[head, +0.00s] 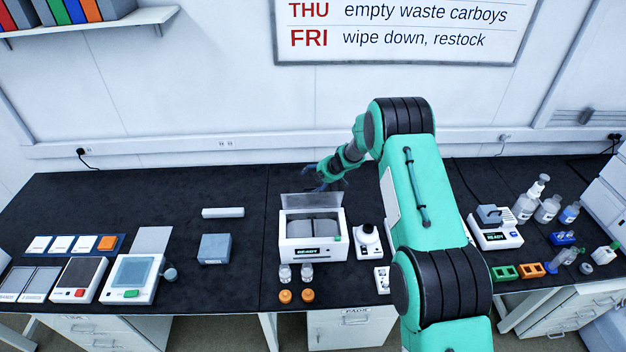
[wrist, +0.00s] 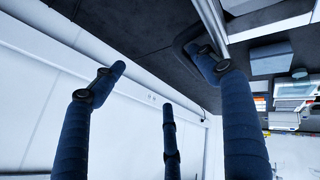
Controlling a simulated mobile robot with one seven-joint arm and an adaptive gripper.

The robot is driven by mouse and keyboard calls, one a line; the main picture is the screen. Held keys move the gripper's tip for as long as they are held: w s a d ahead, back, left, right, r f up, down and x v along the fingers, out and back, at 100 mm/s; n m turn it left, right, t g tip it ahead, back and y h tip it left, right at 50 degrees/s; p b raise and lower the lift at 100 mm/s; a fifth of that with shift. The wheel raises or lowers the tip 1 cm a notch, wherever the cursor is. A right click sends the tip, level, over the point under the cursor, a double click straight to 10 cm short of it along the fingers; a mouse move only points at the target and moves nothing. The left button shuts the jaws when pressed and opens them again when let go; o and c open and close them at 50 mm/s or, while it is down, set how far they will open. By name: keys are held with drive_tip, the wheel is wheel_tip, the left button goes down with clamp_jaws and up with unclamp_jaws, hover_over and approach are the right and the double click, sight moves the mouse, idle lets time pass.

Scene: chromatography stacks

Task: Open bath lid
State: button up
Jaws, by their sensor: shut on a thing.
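The bath (head: 308,252) is a white box with a green-lit READY display on the front of the bench's middle section. Its lid (head: 312,200) is a grey see-through panel that stands raised at the back edge, so the grey inside of the bath shows from above. My gripper (head: 324,178) is just behind and above the lid's top edge, at its right half. In the wrist view, my dark blue fingers (wrist: 165,82) look spread, and one fingertip lies by a pale edge (wrist: 211,22) that may be the lid. The exact contact is hard to see.
A white device with a round top (head: 367,238) stands right of the bath. Small vials (head: 296,273) and orange caps (head: 296,295) are in front. A grey-blue block (head: 214,248) and a white bar (head: 223,212) lie left. The wall is behind my gripper.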

drive_tip(key=shift+t, duration=0.4)
drive_tip(key=r, duration=0.1)
drive_tip(key=w+d+r, duration=0.1)
drive_tip(key=r, duration=0.1)
drive_tip(key=w+r, duration=0.1)
drive_tip(key=r, duration=0.1)
drive_tip(key=shift+w+d, duration=0.2)
drive_tip(key=shift+d, duration=0.2)
drive_tip(key=shift+c, duration=0.9)
drive_tip(key=shift+o, duration=0.5)
drive_tip(key=shift+s+d+r, duration=0.1)
drive_tip(key=shift+d+r, duration=0.1)
drive_tip(key=shift+r, duration=0.3)
drive_tip(key=shift+s+d+r, duration=0.1)
drive_tip(key=shift+d+r, duration=0.1)
drive_tip(key=shift+r, duration=0.3)
drive_tip(key=v, duration=0.2)
drive_tip(key=shift+s+d+r, duration=0.1)
drive_tip(key=shift+s+d, duration=0.05)
drive_tip(key=shift+s, duration=0.25)
drive_tip(key=c, duration=0.7)
drive_tip(key=shift+o, duration=0.2)
drive_tip(key=shift+s+d+r, duration=0.1)
drive_tip(key=shift+d+r, duration=0.05)
drive_tip(key=shift+r, duration=0.4)
drive_tip(key=shift+s+d+r, duration=0.1)
drive_tip(key=shift+d+r, duration=0.05)
drive_tip(key=shift+r, duration=0.35)
